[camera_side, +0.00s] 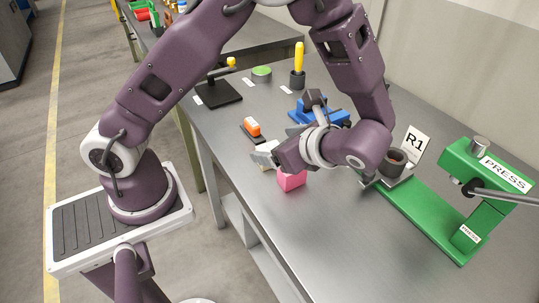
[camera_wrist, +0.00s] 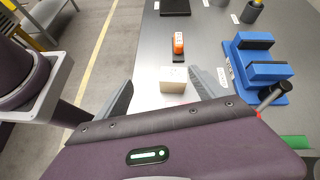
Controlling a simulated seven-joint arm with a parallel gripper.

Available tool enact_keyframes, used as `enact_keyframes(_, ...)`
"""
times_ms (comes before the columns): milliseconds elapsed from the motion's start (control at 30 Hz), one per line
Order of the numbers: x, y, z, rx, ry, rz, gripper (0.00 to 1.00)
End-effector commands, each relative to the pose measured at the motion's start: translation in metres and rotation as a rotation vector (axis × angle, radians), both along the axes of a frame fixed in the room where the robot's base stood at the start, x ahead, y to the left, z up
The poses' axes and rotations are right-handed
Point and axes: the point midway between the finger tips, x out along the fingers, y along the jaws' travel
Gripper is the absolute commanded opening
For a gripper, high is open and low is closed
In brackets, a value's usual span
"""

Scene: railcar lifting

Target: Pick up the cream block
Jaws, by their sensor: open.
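The cream block (camera_wrist: 173,80) shows in the wrist view as a small pale cube on the grey bench, between my two fingers and closer to the right one. Its lower edge is near the dark gripper body. My gripper (camera_wrist: 162,80) is open, with a grey finger on each side of the block. No contact with the block shows. In the side view my gripper (camera_side: 262,157) is low over the bench, and its fingers and wrist mostly hide the block. I cannot tell the exact fingertip height from these views.
A pink block (camera_side: 291,180) stands close beside my gripper. An orange-and-white piece (camera_side: 252,127) sits on a dark base beyond. A blue fixture (camera_side: 322,112) and a green press (camera_side: 460,205) stand to the right. The bench's left edge is near; the front bench is clear.

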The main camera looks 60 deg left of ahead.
Motion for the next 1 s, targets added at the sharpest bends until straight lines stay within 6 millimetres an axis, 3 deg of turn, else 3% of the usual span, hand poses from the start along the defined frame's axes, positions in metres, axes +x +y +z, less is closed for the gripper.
enact_keyframes(100, 0.014, -0.007, -0.031, 0.148, 0.106, -0.150, 0.80)
enact_keyframes(200, 0.019, -0.009, -0.043, 0.207, 0.142, -0.209, 0.80)
enact_keyframes(367, 0.021, 0.007, -0.051, 0.219, 0.151, -0.219, 0.80)
enact_keyframes(633, 0.022, 0.051, -0.068, 0.216, 0.149, -0.215, 0.80)
enact_keyframes(900, 0.023, 0.057, -0.071, 0.215, 0.148, -0.217, 0.80)
enact_keyframes(1000, 0.022, 0.057, -0.070, 0.215, 0.147, -0.217, 0.60)
